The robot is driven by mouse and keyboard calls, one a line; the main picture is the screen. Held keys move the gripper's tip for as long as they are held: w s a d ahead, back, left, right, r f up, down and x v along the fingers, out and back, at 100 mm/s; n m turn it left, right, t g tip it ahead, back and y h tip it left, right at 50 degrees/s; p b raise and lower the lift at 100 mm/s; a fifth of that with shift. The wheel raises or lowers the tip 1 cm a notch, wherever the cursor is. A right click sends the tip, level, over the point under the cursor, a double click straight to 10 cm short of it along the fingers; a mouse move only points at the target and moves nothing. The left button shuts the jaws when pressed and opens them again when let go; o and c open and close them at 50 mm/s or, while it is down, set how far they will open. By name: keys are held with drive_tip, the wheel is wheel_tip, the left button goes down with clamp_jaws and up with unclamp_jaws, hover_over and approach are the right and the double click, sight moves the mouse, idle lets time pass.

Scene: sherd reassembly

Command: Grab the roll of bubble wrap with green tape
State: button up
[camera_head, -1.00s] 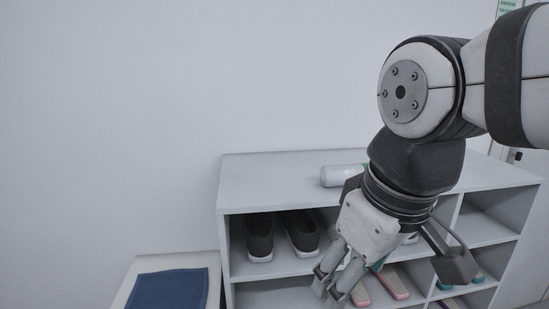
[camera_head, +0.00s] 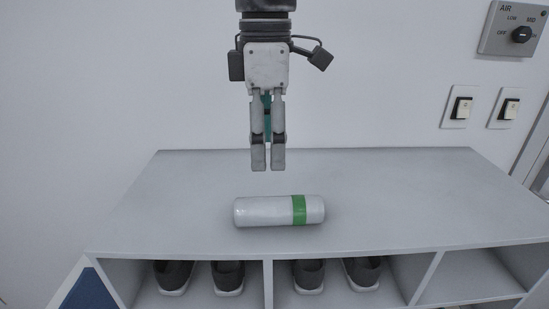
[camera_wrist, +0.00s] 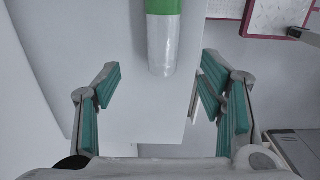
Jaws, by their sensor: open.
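The roll of bubble wrap (camera_head: 262,211) is a whitish cylinder lying on its side on top of the shelf unit, with a green tape band (camera_head: 299,209) near its right end. My gripper (camera_head: 268,168) points down and hangs above the roll in the head view, apart from it and empty. In the wrist view the roll (camera_wrist: 162,45) runs in from the top edge, with the green band at the top; its far end is cut off. My gripper (camera_wrist: 160,82) shows its two teal-padded fingers spread wide there, with the roll's near end centred between their tips.
The top of the grey shelf unit (camera_head: 400,195) is otherwise clear. Dark shoes (camera_head: 228,274) stand in the compartments below. The wall behind carries two switches (camera_head: 461,107) and an AIR control panel (camera_head: 514,28).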

sight(272, 200)
wheel_tip(272, 200, down, 7)
drive_tip(key=shift+f+p, duration=0.2)
drive_tip(key=shift+p, duration=0.1)
drive_tip(key=shift+s+d+f+p, duration=0.15)
drive_tip(key=shift+f+p, duration=0.15)
drive_tip(key=shift+f, duration=1.05)
drive_tip(key=shift+s+d+f+p, duration=0.15)
drive_tip(key=shift+f+p, duration=0.15)
drive_tip(key=shift+f, duration=1.05)
drive_tip(key=shift+c, duration=0.5)
drive_tip(key=c, duration=1.1)
